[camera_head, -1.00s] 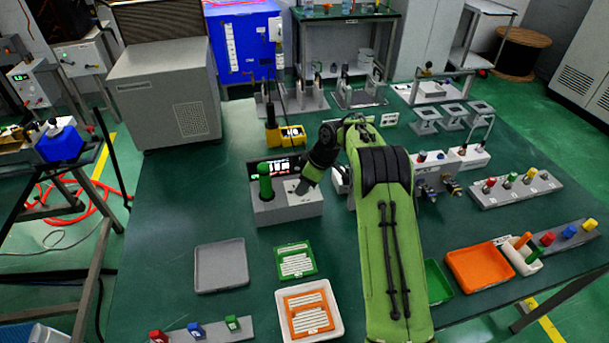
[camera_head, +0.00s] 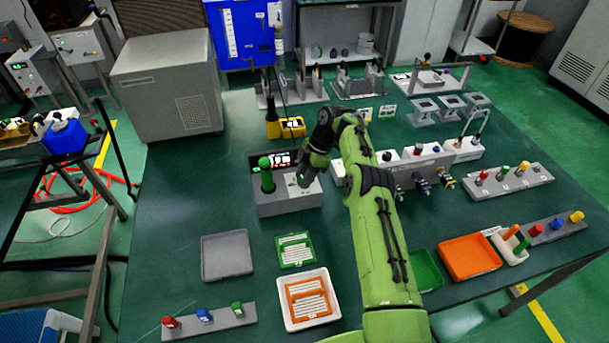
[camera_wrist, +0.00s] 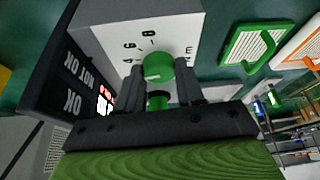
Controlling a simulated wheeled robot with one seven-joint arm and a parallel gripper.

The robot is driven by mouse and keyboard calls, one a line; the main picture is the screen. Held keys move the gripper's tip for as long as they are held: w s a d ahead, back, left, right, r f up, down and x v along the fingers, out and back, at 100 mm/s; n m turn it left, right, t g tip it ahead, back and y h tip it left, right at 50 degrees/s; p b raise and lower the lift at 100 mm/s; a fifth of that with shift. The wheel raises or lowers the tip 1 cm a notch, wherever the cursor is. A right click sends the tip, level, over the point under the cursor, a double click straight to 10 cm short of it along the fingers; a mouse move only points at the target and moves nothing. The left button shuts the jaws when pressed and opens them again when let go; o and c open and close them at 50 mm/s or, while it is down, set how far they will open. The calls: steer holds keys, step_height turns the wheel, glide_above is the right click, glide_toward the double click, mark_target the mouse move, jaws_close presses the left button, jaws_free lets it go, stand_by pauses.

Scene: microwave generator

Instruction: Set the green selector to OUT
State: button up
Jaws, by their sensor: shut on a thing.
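The green selector is a round knob (camera_wrist: 158,68) with a pale pointer mark, on a white panel face with ticks and small letters around it. My gripper (camera_wrist: 158,75) is shut on this knob, one grey finger on each side. I cannot read OUT among the letters, nor tell for certain which mark the pointer faces. In the head view my gripper (camera_head: 303,181) is down at the right part of the grey control box (camera_head: 285,205) and hides the knob. A taller green handle (camera_head: 266,174) stands on the same box, left of my gripper.
A dark sign reading OK and NOT OK (camera_wrist: 75,80) rises close beside the panel. A yellow meter (camera_head: 292,127) stands behind the box. Table left of the box is clear.

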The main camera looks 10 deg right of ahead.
stand_by(0.5)
steer(key=o, duration=1)
steer(key=shift+o, duration=0.2)
